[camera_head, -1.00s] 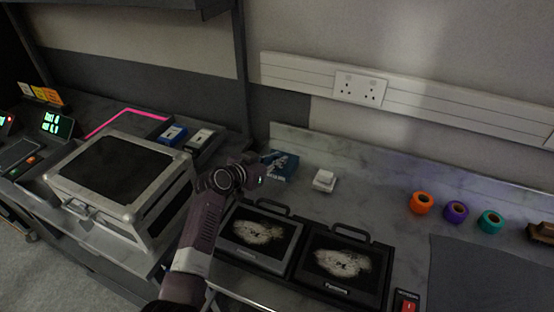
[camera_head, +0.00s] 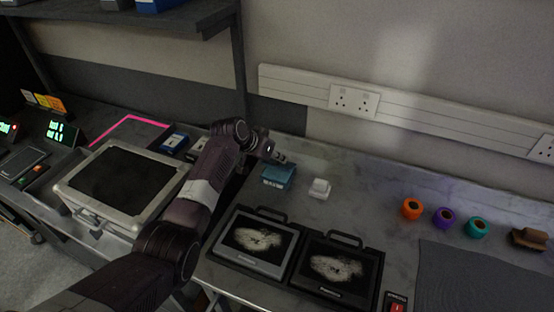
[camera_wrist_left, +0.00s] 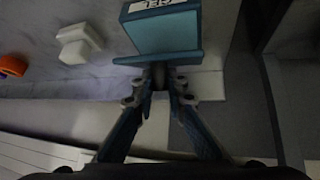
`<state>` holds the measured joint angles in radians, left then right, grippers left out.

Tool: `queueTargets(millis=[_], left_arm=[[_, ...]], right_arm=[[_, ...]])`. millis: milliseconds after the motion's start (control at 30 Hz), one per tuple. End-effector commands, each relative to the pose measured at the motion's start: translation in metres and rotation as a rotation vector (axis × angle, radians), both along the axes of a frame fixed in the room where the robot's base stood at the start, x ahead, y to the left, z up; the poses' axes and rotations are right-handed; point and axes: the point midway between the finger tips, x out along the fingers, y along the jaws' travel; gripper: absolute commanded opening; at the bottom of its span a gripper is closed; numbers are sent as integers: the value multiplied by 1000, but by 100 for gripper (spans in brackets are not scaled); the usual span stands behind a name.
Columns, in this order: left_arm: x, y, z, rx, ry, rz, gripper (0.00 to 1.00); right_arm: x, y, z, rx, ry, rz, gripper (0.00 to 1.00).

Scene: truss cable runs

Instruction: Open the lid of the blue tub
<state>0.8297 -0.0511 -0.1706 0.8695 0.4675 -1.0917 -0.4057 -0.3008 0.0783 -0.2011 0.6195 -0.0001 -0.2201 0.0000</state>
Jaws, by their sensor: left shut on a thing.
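The blue tub (camera_head: 277,176) stands on the grey worktop behind the two monitors, with a pale label on its near side. In the left wrist view the tub (camera_wrist_left: 166,33) shows a flat blue face, a label at the top and a wider blue rim strip, which looks like the lid's edge (camera_wrist_left: 188,58). My left gripper (camera_head: 280,158) reaches over to the tub's far edge. In the left wrist view its fingers (camera_wrist_left: 160,82) are shut at that strip, with their tips partly hidden. I cannot tell whether the lid is raised. My right gripper is not in view.
A white block (camera_head: 319,189) stands just right of the tub. Two monitors (camera_head: 254,243) with handles lie in front. A silver case (camera_head: 125,185) is at left. Orange (camera_head: 411,209), purple and teal rolls stand at right. The wall trunking (camera_head: 400,112) runs behind.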

Motion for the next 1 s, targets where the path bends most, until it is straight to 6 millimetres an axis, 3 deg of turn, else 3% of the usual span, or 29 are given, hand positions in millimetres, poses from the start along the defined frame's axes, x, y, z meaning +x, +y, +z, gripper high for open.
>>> queueTargets(millis=[333, 933, 967, 1000], left_arm=[[7, -2, 3, 31, 96, 0, 0], [8, -3, 5, 38, 118, -1, 0], [8, -3, 5, 38, 118, -1, 15], [8, -3, 5, 38, 118, -1, 19]], right_arm=[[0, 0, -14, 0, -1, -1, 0], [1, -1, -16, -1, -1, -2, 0], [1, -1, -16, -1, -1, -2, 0], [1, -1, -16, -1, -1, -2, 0]])
